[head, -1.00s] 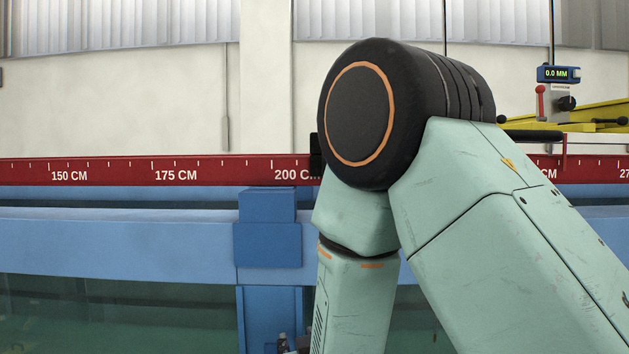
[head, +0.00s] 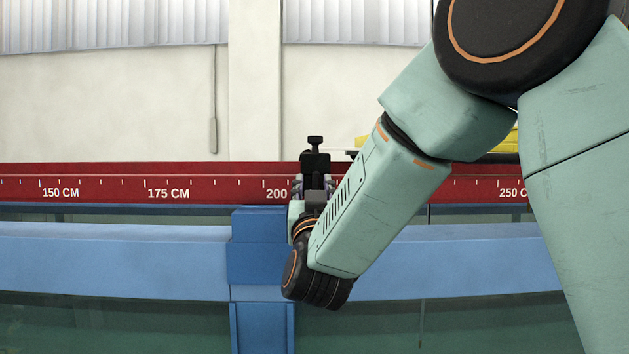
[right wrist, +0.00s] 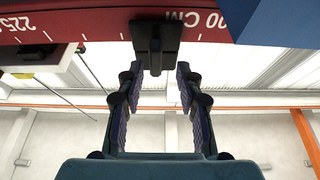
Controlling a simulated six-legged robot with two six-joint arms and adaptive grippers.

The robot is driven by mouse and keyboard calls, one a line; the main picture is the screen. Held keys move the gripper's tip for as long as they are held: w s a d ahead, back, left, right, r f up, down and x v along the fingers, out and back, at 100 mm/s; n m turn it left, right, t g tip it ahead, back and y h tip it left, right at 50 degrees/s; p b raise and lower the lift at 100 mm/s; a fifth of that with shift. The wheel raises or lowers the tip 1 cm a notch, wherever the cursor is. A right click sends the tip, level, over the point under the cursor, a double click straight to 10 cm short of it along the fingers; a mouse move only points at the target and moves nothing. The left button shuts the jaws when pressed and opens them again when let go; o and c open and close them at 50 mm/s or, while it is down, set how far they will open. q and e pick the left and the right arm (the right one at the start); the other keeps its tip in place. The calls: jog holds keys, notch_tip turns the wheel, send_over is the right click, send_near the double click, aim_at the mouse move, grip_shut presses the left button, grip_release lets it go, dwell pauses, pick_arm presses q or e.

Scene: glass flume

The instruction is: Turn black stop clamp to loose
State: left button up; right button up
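The black stop clamp (head: 315,158) sits on the red scale rail (head: 200,185) just right of the 200 CM mark, with a small knob on top. In the right wrist view the clamp (right wrist: 155,32) shows as a wide black block with a narrow stem. My right gripper (head: 314,182) is in front of the clamp, partly covered by my own wrist. In the wrist view its two fingers (right wrist: 160,74) are apart, with the stem end between the tips and a gap on both sides. I cannot tell which way the clamp is set. My left gripper is not in view.
A blue flume beam (head: 120,262) runs below the rail, with a blue post block (head: 257,240) close under the clamp. Glass (head: 110,325) lies below. A yellow carriage (head: 503,143) is mostly hidden behind my right arm. The rail's left side is clear.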

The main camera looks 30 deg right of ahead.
jog(key=shift+w+d+r, duration=0.15)
jog(key=shift+w+d, duration=0.1)
jog(key=shift+w+d+f, duration=0.3)
jog(key=shift+w+d, duration=0.15)
jog(key=shift+d, duration=0.25)
jog(key=shift+s+a+r, duration=0.25)
jog(key=shift+s+a, duration=0.05)
jog(key=shift+a, duration=0.3)
jog(key=c, duration=0.4)
jog(key=shift+d, duration=0.3)
grip_shut()
jog(key=shift+a+f, duration=0.1)
jog(key=shift+w, duration=0.1)
